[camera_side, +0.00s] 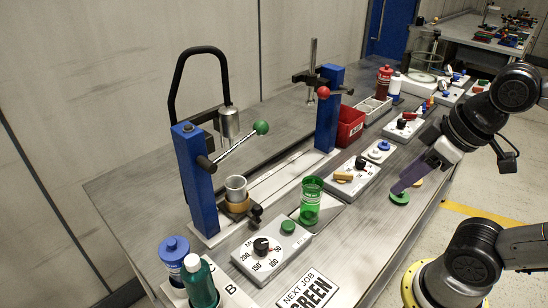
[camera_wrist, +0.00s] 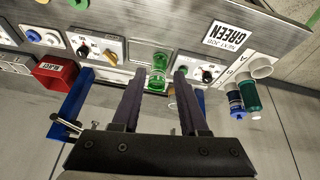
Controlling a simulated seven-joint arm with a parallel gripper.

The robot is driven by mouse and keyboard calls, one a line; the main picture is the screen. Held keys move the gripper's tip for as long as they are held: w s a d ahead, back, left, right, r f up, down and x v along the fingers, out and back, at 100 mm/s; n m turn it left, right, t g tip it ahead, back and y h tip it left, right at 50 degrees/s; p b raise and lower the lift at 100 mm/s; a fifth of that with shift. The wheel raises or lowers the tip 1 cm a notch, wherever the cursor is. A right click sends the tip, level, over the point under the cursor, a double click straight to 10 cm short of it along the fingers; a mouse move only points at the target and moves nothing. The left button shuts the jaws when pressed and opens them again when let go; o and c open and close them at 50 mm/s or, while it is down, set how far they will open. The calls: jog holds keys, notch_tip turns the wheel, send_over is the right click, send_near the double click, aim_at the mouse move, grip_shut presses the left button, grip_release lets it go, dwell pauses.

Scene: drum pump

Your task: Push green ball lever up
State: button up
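The green ball (camera_side: 261,127) is on the end of a metal lever (camera_side: 236,144) at the left blue column (camera_side: 198,180) in the side view. The lever slants up and to the right from its pivot. My gripper (camera_side: 396,189) is well to the right of the ball and lower in the picture, overlapping a green disc (camera_side: 399,197). In the wrist view my gripper (camera_wrist: 157,78) has its two dark fingers spread with a gap between them, holding nothing. I cannot make out the green ball in the wrist view.
A second blue column (camera_side: 328,108) has a red ball (camera_side: 323,92). A white cup (camera_side: 236,188) sits under the metal spout. A red bin (camera_side: 350,126) stands behind.

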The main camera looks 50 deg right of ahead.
jog(key=o, duration=0.4)
jog(key=w+r+n, duration=0.1)
jog(key=r, duration=0.3)
jog(key=w+r+n, duration=0.1)
jog(key=w+r, duration=0.1)
jog(key=r, duration=0.1)
jog(key=w+r+n, duration=0.2)
jog(key=r, duration=0.2)
jog(key=shift+w+r+g, duration=0.2)
jog(key=shift+r+g, duration=0.15)
jog(key=shift+g, duration=0.05)
jog(key=shift+c, duration=0.2)
jog(key=w+a+r+n, duration=0.2)
jog(key=w+r+n, duration=0.1)
jog(key=w+r, duration=0.35)
jog(key=n+g+h, duration=0.1)
jog(key=n+g, duration=0.2)
send_over(261, 121)
jog(key=s+a, duration=0.1)
jog(key=s, duration=0.1)
notch_tip(261, 121, down, 4)
jog(key=r, duration=0.1)
jog(key=f, duration=0.4)
jog(key=w+f, duration=0.1)
jog(key=f, duration=0.4)
jog(key=w+d+f, duration=0.1)
jog(key=f, duration=0.3)
jog(key=shift+f, duration=0.15)
grip_shut()
